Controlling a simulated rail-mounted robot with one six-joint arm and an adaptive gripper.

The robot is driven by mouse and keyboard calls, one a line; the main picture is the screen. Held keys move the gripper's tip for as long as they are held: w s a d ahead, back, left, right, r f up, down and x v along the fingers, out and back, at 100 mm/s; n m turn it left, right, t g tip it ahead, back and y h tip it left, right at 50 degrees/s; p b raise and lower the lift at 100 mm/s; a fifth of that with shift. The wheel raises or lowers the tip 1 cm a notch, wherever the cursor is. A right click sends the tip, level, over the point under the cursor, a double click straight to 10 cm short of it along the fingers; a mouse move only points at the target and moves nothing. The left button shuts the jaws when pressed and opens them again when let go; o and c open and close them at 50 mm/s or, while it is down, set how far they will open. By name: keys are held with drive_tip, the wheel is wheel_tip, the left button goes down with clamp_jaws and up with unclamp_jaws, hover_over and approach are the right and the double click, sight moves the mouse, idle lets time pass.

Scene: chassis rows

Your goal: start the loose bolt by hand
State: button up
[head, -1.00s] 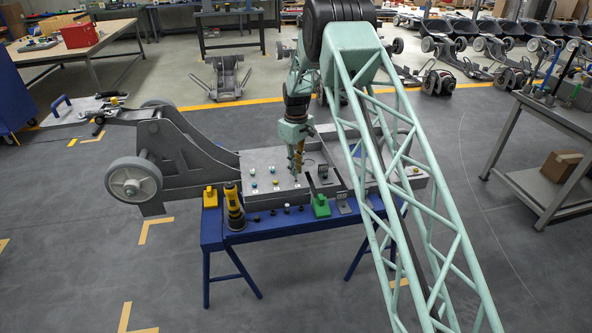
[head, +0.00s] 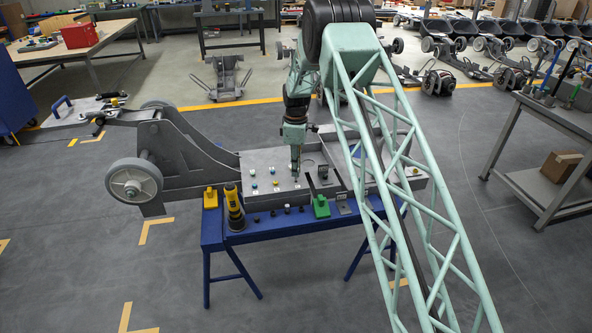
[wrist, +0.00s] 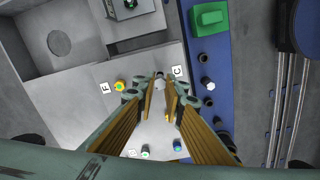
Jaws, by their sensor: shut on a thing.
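The chassis plate (head: 262,165) lies on a blue stand, with several coloured bolt heads and small white letter labels on it. My gripper (head: 296,178) points straight down at the plate. In the wrist view my gripper (wrist: 161,90) has its two gold-padded fingers closed in around a small grey bolt (wrist: 160,76), near the label C (wrist: 178,71). The bolt's lower end is hidden, so I cannot tell how far it sits in a hole.
The blue stand edge (head: 270,232) carries a yellow-and-black tool (head: 235,208), a yellow block (head: 210,199), a green block (head: 321,206) and several small dark pieces. Raised chassis walls stand right of my gripper. A wheel (head: 134,184) is at left. Floor in front is clear.

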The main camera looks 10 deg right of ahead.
drive_tip(key=shift+n, duration=0.6)
drive_tip(key=shift+f+b, duration=0.45)
drive_tip(key=shift+f, duration=1.3)
idle(2.2)
drive_tip(key=shift+m, duration=0.3)
drive_tip(key=shift+m, duration=2.3)
drive_tip(key=shift+m, duration=0.3)
drive_tip(key=shift+m, duration=0.8)
drive_tip(key=shift+f+m, duration=0.1)
drive_tip(key=shift+m, duration=1.3)
drive_tip(key=shift+s, duration=0.1)
